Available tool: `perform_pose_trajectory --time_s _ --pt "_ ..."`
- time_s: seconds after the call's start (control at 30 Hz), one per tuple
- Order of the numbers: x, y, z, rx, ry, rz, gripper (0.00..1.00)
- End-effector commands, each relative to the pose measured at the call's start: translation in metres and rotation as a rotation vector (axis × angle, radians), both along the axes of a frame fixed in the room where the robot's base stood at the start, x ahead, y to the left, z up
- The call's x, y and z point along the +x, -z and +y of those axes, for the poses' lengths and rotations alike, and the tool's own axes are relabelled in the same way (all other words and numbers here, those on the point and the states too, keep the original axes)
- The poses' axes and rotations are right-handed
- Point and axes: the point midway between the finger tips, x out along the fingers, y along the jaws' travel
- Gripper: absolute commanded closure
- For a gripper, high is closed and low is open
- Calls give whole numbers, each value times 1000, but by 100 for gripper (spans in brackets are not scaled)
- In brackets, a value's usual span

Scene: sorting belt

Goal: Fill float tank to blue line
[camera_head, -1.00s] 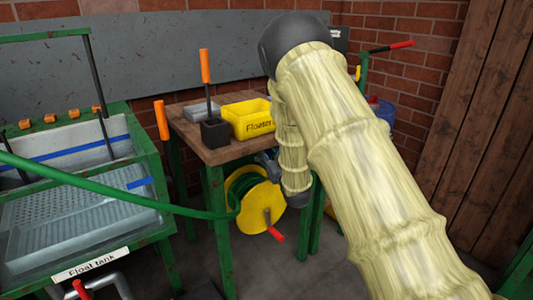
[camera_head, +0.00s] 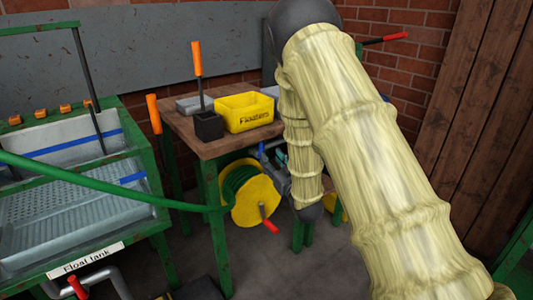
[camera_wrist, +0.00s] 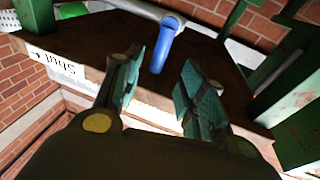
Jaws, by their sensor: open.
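The float tank (camera_head: 20,249) stands at the left in the head view, a green frame with a grey basin and a perforated tray. A green hose (camera_head: 100,183) runs across the tank to a yellow reel (camera_head: 262,203) under the wooden table. In the wrist view my gripper (camera_wrist: 160,85) is open and empty. A blue lever handle (camera_wrist: 167,46) on a grey pipe shows beyond and between its fingers, apparently apart from them. A "Shut" label (camera_wrist: 58,66) is at the left.
The wooden table (camera_head: 225,143) holds a yellow "Floaters" bin (camera_head: 246,115) and a black holder (camera_head: 209,126) with an orange-handled tool. A red-handled valve (camera_head: 75,288) is below the tank. Green posts (camera_wrist: 300,120) stand close at the right in the wrist view.

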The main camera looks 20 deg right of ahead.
Motion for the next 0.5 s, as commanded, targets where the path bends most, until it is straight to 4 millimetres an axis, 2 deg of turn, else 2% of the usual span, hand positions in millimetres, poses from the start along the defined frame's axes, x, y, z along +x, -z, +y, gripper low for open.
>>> perform_pose_trajectory --time_s 0.2,0.5 --pt "-23 3 -1 0 0 1 59" --pt "-28 4 -2 -1 0 0 59"
